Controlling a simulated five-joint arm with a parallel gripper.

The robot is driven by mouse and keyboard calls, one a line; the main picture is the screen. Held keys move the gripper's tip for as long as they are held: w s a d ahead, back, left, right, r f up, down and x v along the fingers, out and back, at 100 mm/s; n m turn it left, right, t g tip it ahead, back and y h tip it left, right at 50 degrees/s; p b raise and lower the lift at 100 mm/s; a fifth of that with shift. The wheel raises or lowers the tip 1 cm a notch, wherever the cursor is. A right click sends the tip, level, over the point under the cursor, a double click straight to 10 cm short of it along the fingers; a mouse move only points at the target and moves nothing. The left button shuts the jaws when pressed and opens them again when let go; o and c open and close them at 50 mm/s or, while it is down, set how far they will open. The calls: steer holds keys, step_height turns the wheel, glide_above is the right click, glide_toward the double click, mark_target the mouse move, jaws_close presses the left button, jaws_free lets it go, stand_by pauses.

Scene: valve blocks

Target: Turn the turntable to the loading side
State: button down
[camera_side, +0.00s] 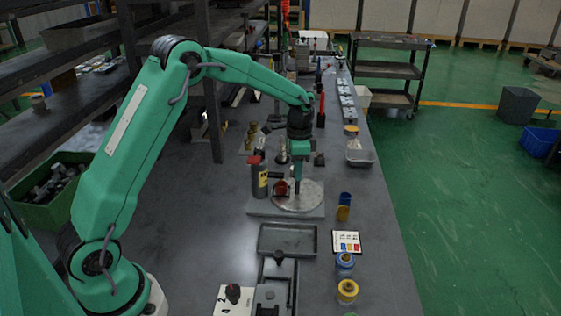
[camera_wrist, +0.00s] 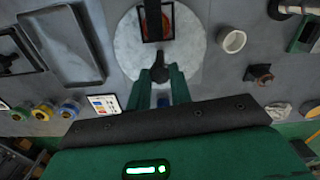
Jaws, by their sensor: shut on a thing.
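The turntable (camera_side: 312,198) is a round pale grey disc on a square base plate (camera_side: 258,209) on the bench. It also shows in the wrist view (camera_wrist: 130,55). A black square frame with an orange-red part (camera_wrist: 152,22) stands on the disc; in the side view it is at the left of the disc (camera_side: 281,188). My gripper (camera_side: 298,190) points down over the disc. In the wrist view its green fingers (camera_wrist: 163,88) are shut on a black knob (camera_wrist: 158,66) near the disc's edge. The fingers hide part of the knob.
A shallow grey tray (camera_side: 288,240) lies in front. A blue and yellow cylinder (camera_side: 343,207), a labelled card (camera_side: 346,242) and jars (camera_side: 346,290) stand to the right. A white ring (camera_wrist: 232,40) lies beside the disc.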

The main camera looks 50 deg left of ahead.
steer(key=shift+m, duration=6.2)
steer(key=shift+r+m, duration=0.1)
steer(key=shift+m, duration=5.9)
steer(key=c, duration=1.3)
jaws_free()
steer(key=shift+o, duration=0.2)
